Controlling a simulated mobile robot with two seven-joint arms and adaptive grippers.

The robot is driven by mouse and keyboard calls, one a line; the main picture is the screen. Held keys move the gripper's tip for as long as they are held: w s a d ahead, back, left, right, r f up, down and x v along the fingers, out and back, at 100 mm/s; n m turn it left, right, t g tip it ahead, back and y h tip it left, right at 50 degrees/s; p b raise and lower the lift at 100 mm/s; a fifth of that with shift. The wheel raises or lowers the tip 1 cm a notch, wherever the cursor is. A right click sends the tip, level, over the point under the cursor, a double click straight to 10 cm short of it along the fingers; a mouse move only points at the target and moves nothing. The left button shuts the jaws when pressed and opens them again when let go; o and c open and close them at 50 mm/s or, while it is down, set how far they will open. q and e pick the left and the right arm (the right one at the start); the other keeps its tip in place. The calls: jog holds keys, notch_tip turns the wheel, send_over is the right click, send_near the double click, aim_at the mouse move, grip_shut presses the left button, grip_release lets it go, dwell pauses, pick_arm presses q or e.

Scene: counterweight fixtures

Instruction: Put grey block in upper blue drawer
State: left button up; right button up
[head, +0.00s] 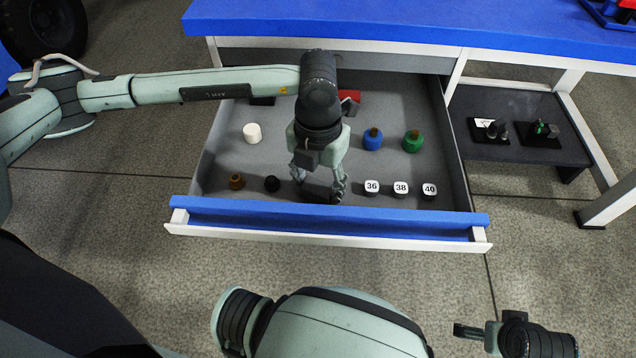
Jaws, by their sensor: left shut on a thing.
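The upper blue drawer (330,217) is pulled open below the blue bench top, with a blue and white front edge and a grey inside. My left gripper (318,194) reaches down into the drawer near its front, fingers low. It is shut on a dark grey block (318,191), mostly hidden between the fingers, so I cannot tell whether it touches the drawer floor. My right gripper (474,332) is only partly in view at the bottom right, outside the drawer; its jaw state is unclear.
In the drawer are a white cylinder (252,133), a blue knob (373,139), a green knob (413,141), a brown piece (236,181), a black piece (272,184), a red thing (349,96) and numbered caps (400,188). A dark shelf (515,110) stands right.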

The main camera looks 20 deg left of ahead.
aim_at(318, 186)
pick_arm(q)
jog(key=o, duration=1.2)
notch_tip(318, 186, up, 12)
jog(key=shift+r, duration=0.15)
